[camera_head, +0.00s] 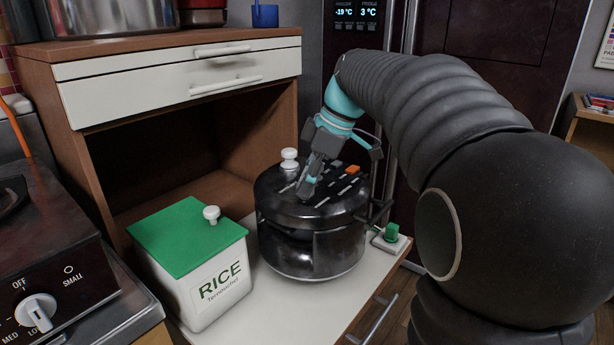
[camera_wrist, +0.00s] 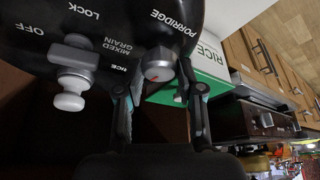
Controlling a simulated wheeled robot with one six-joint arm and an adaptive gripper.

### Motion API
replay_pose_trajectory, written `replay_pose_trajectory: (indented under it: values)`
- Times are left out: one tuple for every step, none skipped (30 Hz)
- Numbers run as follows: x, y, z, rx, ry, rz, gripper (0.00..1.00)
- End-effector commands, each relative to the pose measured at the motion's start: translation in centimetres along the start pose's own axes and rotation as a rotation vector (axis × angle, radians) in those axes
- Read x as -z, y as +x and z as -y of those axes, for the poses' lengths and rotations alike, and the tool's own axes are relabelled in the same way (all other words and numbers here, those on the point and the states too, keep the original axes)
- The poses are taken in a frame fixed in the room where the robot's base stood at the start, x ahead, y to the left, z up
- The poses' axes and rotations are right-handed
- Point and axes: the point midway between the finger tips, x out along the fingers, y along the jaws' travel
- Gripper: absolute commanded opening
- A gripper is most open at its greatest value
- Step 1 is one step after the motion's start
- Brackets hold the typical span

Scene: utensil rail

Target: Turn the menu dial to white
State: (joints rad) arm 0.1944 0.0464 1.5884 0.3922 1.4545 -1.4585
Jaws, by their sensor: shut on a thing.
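A black rice cooker (camera_head: 310,245) stands on the white pull-out shelf. Its menu dial (camera_wrist: 158,63), a small grey knob with a red mark near its lower edge, is on the dark top in the wrist view. "Mixed grain" and "porridge" are printed around the dial, with a partly hidden label ending in "ice". I cannot tell exactly which label the mark faces. My gripper (camera_head: 310,180) reaches down onto the cooker's top and hides the dial in the head view. In the wrist view its fingers (camera_wrist: 158,78) are on both sides of the dial, shut on it.
A white knob (camera_head: 289,158) stands left of my gripper, beside "off" and "lock" print. A rice box (camera_head: 200,270) with green lid is left of the cooker. A green switch (camera_head: 391,232) is at the right. The cabinet (camera_head: 175,75) rises behind; a stove is at far left.

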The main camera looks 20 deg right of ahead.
Motion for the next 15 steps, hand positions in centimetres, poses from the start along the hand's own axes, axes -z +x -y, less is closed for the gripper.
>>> replay_pose_trajectory:
  values:
    - [0.03,-0.02,-0.01,0.016,-0.027,0.0,0.03]
    - [0.03,-0.01,-0.04,0.022,-0.044,0.0,0.03]
    - [0.03,0.01,-0.05,0.031,-0.066,0.0,0.03]
    - [0.03,0.01,-0.05,0.038,-0.081,0.0,0.03]
    - [0.03,0.01,-0.04,0.044,-0.096,0.0,0.03]
    - [0.03,0.02,-0.04,0.051,-0.112,0.001,0.03]
    - [0.03,0.02,-0.04,0.055,-0.124,0.001,0.03]
    - [0.03,0.03,-0.05,0.059,-0.134,0.001,0.03]
    - [0.02,0.04,-0.05,0.064,-0.147,0.001,0.03]
    - [0.01,0.05,-0.05,0.068,-0.156,0.001,0.03]
    - [0.01,0.06,-0.04,0.071,-0.163,0.001,0.03]
    - [0.0,0.08,-0.04,0.075,-0.171,0.001,0.03]
    - [0.0,0.09,-0.04,0.078,-0.177,0.001,0.03]
    - [0.0,0.09,-0.04,0.08,-0.181,0.001,0.03]
    - [-0.01,0.1,-0.04,0.082,-0.186,0.001,0.03]
